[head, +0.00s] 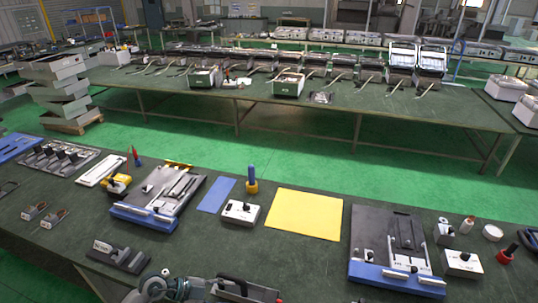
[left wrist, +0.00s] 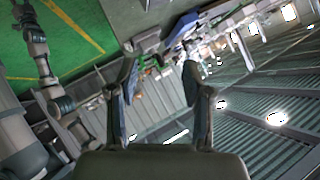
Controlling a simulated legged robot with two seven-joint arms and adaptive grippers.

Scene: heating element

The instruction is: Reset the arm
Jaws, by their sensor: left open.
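My left gripper (left wrist: 158,82) is open in the left wrist view, its two fingers spread with nothing between them. That view is strongly tilted and looks across the hall toward the roof, with the fingers clear of any object. Grey arm links of mine show at its left side. In the head view, a grey jointed part of my arm shows at the bottom edge, in front of the near table (head: 320,260). I cannot make out a fingertip there. My right gripper does not show in either view.
The near table holds two dark fixtures with blue front bars, a left one (head: 160,195) and a right one (head: 393,230). Between them lie a yellow sheet (head: 305,214), a blue sheet (head: 215,194) and a white switch box (head: 240,212). Green floor separates the far bench (head: 340,105).

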